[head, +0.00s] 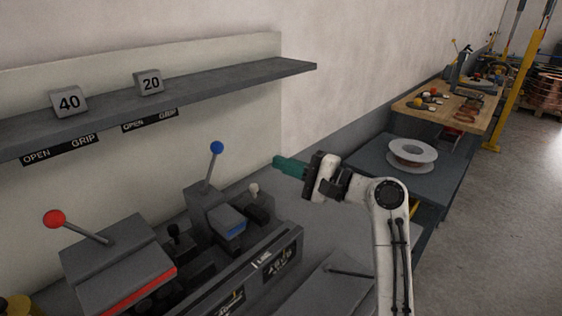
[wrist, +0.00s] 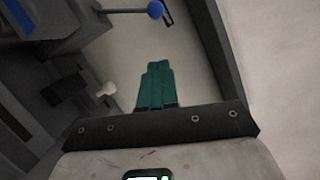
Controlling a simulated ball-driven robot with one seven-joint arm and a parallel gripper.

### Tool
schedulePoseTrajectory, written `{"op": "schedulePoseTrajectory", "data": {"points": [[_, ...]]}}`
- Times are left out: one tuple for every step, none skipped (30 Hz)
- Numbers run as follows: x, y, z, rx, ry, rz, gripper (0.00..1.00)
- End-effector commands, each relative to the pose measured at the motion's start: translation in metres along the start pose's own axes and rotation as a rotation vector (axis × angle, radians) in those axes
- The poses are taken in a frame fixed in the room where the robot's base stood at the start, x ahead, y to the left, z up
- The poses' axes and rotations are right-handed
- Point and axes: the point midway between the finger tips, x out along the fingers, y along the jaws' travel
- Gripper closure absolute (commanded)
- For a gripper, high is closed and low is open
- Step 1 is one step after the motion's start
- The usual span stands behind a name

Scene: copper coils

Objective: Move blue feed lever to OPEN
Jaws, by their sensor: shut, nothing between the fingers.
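The blue feed lever (head: 216,147) is a thin rod with a blue ball, rising from a grey housing with a blue front stripe. It stands nearly upright, its ball tilted slightly to the right. In the wrist view the blue ball (wrist: 155,9) is at the top, beyond my fingertips. My gripper (head: 277,163) has green fingers, shut together and empty, pointing left. It is right of the blue ball and apart from it. The fingers also show in the wrist view (wrist: 157,66).
A red-ball lever (head: 54,218) stands at the left on its own housing. A small white knob (head: 254,188) is between the blue housing and my arm. A shelf (head: 215,82) with signs 40 and 20 is above. A spool (head: 413,152) lies on a bench at right.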

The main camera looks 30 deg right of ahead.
Motion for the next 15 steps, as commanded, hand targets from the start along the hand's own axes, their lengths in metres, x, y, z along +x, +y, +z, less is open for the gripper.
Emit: {"op": "schedulePoseTrajectory", "data": {"points": [[0.012,-0.002,0.002,0.001,-0.005,0.001,1.0],[0.018,-0.002,0.002,0.002,-0.006,0.002,1.0],[0.026,-0.002,0.002,0.001,-0.005,0.001,1.0],[0.032,-0.002,0.002,0.002,-0.004,0.002,1.0],[0.038,-0.002,0.002,0.001,-0.004,0.002,1.0],[0.046,-0.002,0.002,0.001,-0.004,0.001,1.0],[0.052,-0.002,0.002,0.001,-0.004,0.001,1.0],[0.057,-0.002,0.002,0.002,-0.004,0.002,1.0],[0.065,-0.002,0.002,0.001,-0.004,0.001,1.0],[0.071,-0.002,0.002,0.001,-0.004,0.002,1.0],[0.076,-0.002,0.002,0.001,-0.004,0.002,1.0],[0.08,-0.002,0.008,0.0,-0.004,0.002,1.0],[0.083,-0.002,0.012,0.0,-0.004,0.003,1.0],[0.086,-0.002,0.015,0.0,-0.004,0.002,1.0],[0.089,-0.002,0.018,0.0,-0.003,0.001,1.0]]}}
